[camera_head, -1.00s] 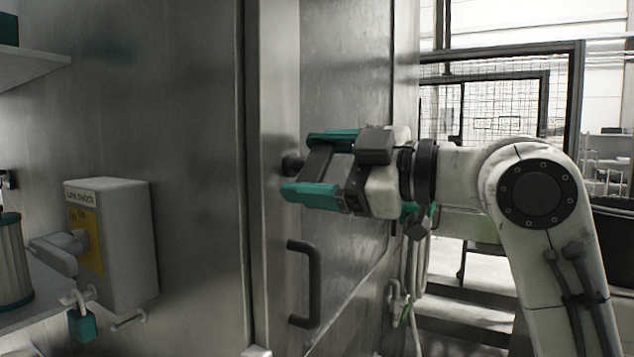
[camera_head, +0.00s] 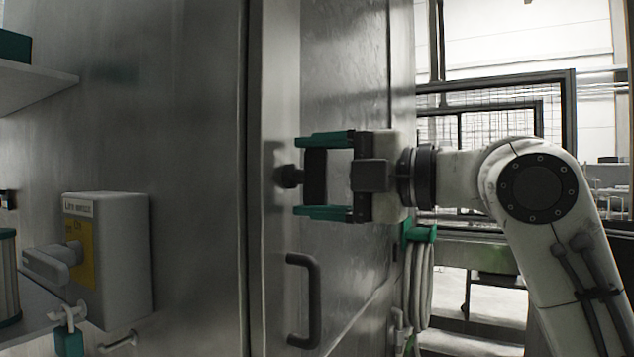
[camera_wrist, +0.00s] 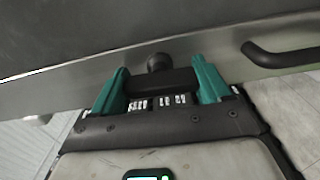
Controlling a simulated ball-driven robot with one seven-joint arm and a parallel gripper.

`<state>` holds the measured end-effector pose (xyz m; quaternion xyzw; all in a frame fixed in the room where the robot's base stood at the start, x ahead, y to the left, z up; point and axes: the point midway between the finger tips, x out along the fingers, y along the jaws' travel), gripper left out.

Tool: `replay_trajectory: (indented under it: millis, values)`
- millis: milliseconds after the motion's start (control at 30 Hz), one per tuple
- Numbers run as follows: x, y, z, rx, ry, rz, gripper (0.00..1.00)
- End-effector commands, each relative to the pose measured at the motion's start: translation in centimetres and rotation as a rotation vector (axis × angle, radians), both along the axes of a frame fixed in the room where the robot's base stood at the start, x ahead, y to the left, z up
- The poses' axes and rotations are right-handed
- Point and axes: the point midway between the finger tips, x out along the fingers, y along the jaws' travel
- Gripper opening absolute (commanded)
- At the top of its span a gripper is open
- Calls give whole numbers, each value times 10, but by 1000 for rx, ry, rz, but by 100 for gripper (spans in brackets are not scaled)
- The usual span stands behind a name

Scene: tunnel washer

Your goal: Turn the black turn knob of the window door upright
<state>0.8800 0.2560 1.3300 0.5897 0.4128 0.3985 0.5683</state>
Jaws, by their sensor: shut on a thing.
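The black turn knob (camera_head: 316,178) is on the steel door (camera_head: 345,60), its bar standing upright in the head view. Its round stem (camera_head: 288,177) meets the door just left of the bar. My gripper (camera_head: 300,176) is shut on the knob, with one teal finger at the bar's top end and the other at its bottom end. In the wrist view the knob's bar (camera_wrist: 165,81) spans between the two teal fingers of my gripper (camera_wrist: 160,68), and the stem (camera_wrist: 158,62) shows behind it.
A dark door handle (camera_head: 315,300) sits below the knob; it also shows in the wrist view (camera_wrist: 285,57). A grey switch box (camera_head: 122,255) with a padlock (camera_head: 68,342) is at the left. A coiled hose (camera_head: 420,285) hangs behind my gripper.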

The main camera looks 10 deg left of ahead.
Motion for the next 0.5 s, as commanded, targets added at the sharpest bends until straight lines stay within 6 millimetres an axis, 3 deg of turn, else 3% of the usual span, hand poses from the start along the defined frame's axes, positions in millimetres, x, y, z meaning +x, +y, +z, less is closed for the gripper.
replay_trajectory:
  millis: [500]
  values:
    - [0,1,-2,-23,-48,1,46]
